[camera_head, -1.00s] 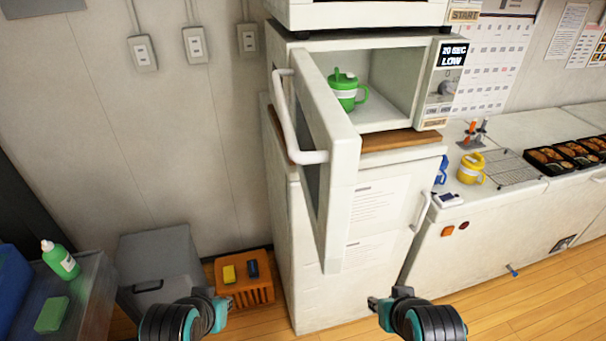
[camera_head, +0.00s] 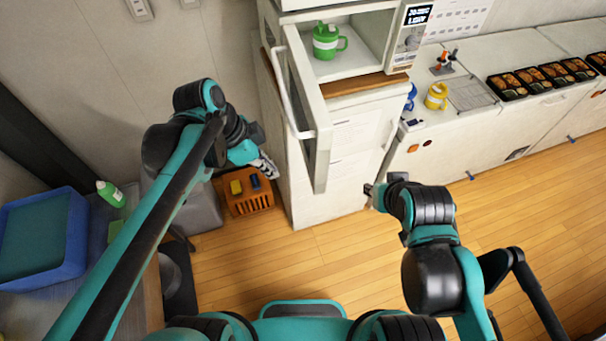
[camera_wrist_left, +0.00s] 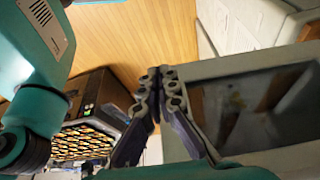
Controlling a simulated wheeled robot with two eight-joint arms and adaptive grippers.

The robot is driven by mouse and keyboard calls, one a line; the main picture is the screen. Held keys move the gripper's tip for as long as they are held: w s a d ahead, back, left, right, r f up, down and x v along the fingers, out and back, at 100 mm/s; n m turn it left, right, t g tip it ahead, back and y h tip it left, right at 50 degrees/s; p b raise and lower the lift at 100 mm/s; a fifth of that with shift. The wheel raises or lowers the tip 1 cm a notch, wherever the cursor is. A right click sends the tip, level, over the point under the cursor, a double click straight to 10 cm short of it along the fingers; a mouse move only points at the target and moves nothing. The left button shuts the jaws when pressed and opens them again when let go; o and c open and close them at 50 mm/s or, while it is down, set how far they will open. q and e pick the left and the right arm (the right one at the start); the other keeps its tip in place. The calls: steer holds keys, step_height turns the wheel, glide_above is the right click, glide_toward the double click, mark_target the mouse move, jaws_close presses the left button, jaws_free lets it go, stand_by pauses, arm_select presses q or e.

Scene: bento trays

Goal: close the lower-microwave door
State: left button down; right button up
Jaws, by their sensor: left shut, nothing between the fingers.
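The lower microwave (camera_head: 364,86) is white, and its door (camera_head: 318,125) stands wide open toward me, with a long white handle (camera_head: 288,95) on its left face. My left gripper (camera_head: 270,172) is left of the door and lower in the picture, apart from the handle. Its fingers (camera_wrist_left: 158,75) are shut and empty in the left wrist view, where a pale panel with a dark window (camera_wrist_left: 250,108), probably the door, fills the right. My right gripper (camera_head: 370,190) is right of the door's lower edge; its fingers are too small to read.
An orange crate (camera_head: 248,206) with small items stands on the floor under my left gripper. A blue bin (camera_head: 75,238) and a green bottle (camera_head: 108,191) are at the left. A counter with a yellow mug (camera_head: 436,97) and bento trays (camera_head: 510,84) is at the right. Wooden floor lies clear in front.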

arm_select(q)
steer(key=w+d+f, duration=0.1)
steer(key=d+f, duration=0.6)
steer(key=f, duration=0.2)
steer(key=shift+w+d+f, duration=0.15)
steer(key=shift+w+d, duration=0.15)
steer(key=shift+w, duration=0.05)
